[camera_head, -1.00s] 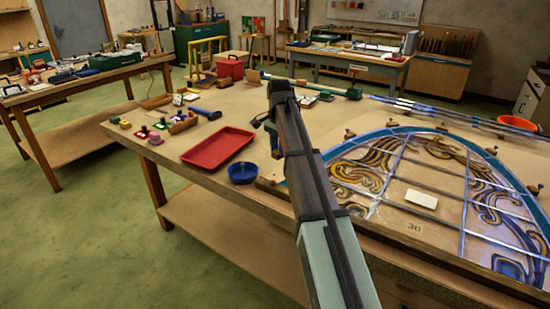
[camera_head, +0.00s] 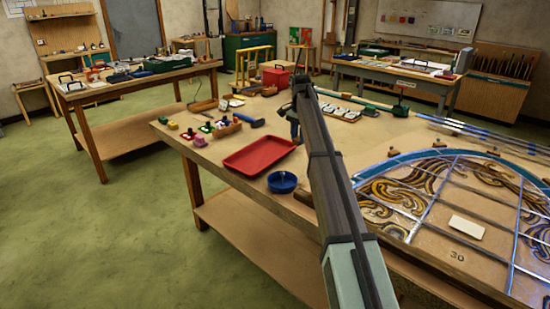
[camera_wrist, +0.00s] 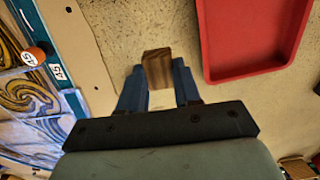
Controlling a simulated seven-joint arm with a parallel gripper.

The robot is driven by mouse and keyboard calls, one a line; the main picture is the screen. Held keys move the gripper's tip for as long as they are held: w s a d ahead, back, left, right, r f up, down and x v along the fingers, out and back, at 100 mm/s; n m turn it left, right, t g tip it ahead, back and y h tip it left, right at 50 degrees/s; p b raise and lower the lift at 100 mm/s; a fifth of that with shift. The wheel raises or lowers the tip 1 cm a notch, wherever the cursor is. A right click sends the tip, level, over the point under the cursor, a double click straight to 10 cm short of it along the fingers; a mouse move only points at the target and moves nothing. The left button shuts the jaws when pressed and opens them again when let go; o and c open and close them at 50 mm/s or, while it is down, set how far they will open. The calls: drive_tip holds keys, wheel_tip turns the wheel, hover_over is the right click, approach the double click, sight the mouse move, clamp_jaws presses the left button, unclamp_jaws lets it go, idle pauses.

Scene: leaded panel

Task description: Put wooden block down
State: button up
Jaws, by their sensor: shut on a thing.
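In the wrist view, a brown wooden block (camera_wrist: 157,68) sits between the two blue fingers of my gripper (camera_wrist: 159,82), which is shut on it. The block is over the bare table surface, between the red tray and the leaded panel. I cannot tell whether it touches the table.
A red tray (camera_head: 260,155) and a blue bowl (camera_head: 283,182) stand left of my arm. The leaded panel (camera_head: 465,222) lies to the right. Small coloured items (camera_head: 205,128) and a blue-handled tool (camera_head: 250,120) lie farther left. Bare tabletop (camera_wrist: 120,25) shows around the block.

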sight(297, 165)
wheel_tip(297, 165, down, 10)
drive_tip(key=shift+r, duration=0.15)
idle(0.4)
drive_tip(key=o, duration=1)
wheel_tip(297, 165, up, 12)
drive_tip(key=shift+r, duration=0.1)
idle(0.4)
